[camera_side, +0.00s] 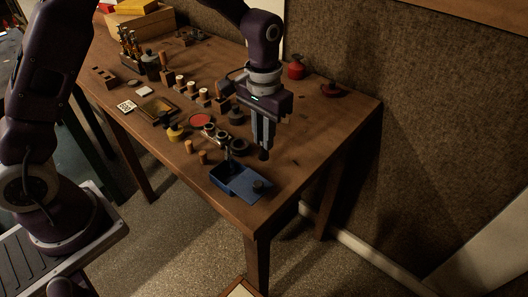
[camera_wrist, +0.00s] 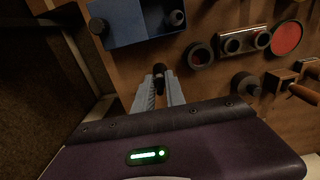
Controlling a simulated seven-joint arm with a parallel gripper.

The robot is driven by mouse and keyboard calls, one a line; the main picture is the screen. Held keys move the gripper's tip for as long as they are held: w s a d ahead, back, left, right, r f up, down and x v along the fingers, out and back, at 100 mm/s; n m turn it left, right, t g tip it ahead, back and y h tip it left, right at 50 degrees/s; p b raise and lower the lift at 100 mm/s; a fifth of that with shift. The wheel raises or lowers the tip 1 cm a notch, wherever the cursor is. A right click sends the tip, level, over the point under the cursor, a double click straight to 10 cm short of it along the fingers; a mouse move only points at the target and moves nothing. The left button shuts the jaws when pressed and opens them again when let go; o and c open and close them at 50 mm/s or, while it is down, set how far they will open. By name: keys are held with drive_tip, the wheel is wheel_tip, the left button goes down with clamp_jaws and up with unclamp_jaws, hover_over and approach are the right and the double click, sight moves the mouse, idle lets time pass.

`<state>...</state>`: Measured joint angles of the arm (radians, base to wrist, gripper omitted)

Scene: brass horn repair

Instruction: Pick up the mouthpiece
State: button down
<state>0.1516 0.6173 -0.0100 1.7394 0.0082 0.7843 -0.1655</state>
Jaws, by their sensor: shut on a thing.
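A small dark mouthpiece (camera_side: 263,155) sits at the tips of my gripper (camera_side: 263,143), which points down over the right part of the wooden table. My gripper is shut on it. In the wrist view the mouthpiece (camera_wrist: 159,70) shows as a dark piece between the two grey fingertips (camera_wrist: 160,84). Its lower end is close to the table top; I cannot tell whether it touches. Its shape is mostly hidden by the fingers and too dark to make out.
A blue open box (camera_side: 240,181) with dark round pieces stands near the front corner. A dark ring (camera_side: 239,145), a metal part with round openings (camera_side: 215,136) and a red disc (camera_side: 201,121) lie left of my gripper. Red containers (camera_side: 296,69) stand behind. The table's right side is clear.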

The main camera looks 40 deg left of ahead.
drive_tip(key=shift+r, duration=3.05)
